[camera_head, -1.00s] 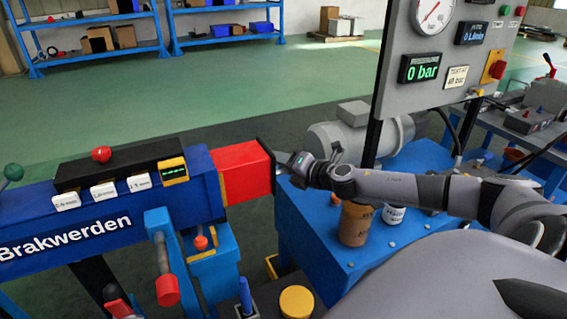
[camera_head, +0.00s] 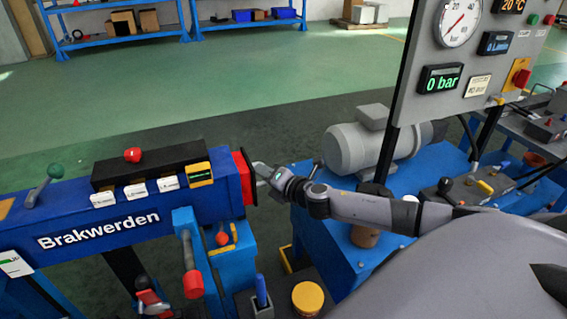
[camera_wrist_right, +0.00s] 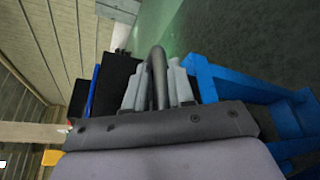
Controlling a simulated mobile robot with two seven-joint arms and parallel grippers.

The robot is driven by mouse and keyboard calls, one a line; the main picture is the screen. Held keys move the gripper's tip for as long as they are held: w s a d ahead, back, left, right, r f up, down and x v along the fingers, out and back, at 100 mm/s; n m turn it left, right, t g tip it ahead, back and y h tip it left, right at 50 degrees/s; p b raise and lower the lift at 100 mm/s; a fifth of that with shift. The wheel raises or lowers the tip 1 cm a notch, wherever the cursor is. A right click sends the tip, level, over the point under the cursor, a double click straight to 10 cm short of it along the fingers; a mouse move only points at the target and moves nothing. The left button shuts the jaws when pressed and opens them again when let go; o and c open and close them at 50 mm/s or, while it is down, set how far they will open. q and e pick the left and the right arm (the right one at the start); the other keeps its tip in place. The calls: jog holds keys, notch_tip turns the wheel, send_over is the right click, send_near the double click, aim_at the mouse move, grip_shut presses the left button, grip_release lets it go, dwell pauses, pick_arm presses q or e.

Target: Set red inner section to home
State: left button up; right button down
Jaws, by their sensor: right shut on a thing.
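The blue boom (camera_head: 130,225), marked "Brakwerden", lies across the left of the head view. The red inner section (camera_head: 243,178) shows only as a short red band at the boom's right end, with a dark end plate on it. My right gripper (camera_head: 262,172) is at this end plate. In the right wrist view, its grey fingers (camera_wrist_right: 157,92) are shut on a dark curved handle (camera_wrist_right: 157,68). The red section is not clearly visible in the wrist view. My left gripper is not in view.
A red knob (camera_head: 132,155) and a small green display (camera_head: 200,173) sit on the boom. A blue bench with a grey motor (camera_head: 360,145) stands right of the boom end, close to my arm. A gauge panel (camera_head: 470,60) reads 0 bar. Green floor (camera_head: 200,90) lies behind.

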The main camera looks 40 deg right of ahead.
jog(key=shift+a, duration=0.6)
jog(key=c, duration=1.1)
grip_release()
jog(key=shift+w, duration=0.1)
jog(key=v, duration=0.7)
jog(key=shift+d, duration=0.2)
jog(key=shift+a, duration=0.1)
